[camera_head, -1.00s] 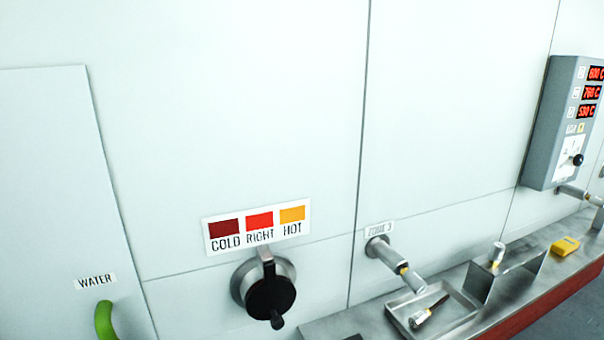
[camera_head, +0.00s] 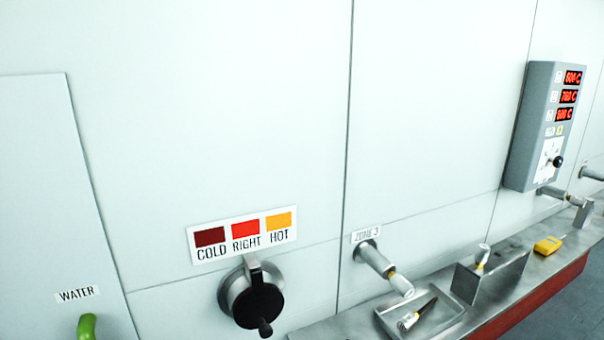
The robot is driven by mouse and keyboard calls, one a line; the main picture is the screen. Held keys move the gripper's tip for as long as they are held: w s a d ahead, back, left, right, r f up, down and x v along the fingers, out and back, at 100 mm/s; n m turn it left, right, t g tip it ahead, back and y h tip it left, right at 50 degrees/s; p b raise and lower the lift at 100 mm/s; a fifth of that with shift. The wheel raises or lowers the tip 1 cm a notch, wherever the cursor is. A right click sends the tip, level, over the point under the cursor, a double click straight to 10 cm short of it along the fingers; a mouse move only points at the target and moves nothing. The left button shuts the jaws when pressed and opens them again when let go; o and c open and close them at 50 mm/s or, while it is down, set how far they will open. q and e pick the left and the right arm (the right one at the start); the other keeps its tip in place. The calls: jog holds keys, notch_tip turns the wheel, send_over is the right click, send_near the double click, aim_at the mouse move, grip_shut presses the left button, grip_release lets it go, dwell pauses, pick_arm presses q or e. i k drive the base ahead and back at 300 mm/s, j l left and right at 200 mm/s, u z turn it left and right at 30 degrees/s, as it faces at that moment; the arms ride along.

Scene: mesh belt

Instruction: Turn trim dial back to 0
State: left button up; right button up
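The grey control box (camera_head: 540,128) hangs on the wall at the far right, with several red temperature readouts on its face. Below the readouts, a white plate (camera_head: 548,158) carries a small dial with a black ball knob (camera_head: 558,161). The dial's markings are too small to read, so its setting cannot be told. Neither of my grippers is in view.
A steel shelf (camera_head: 345,327) with a red front runs along the wall, bearing a shallow tray (camera_head: 452,318), an upright metal holder (camera_head: 507,278) and a yellow device (camera_head: 549,245). A round black-handled fitting (camera_head: 258,305) sits under the COLD/RIGHT/HOT sign (camera_head: 243,235). A ZONE 3 pipe (camera_head: 376,260) juts out.

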aim_at(557, 161)
jog(key=z, duration=1.4)
jog(key=i+l+u, duration=0.1)
jog(key=i+l, duration=0.8)
jog(key=i+l+u, duration=0.15)
jog(key=i+l, duration=0.35)
jog(key=i+l+u, duration=0.1)
jog(key=i+l, duration=0.75)
jog(key=l, duration=0.2)
jog(key=i+l+u, duration=0.15)
jog(key=i+l, duration=0.25)
jog(key=l, duration=0.15)
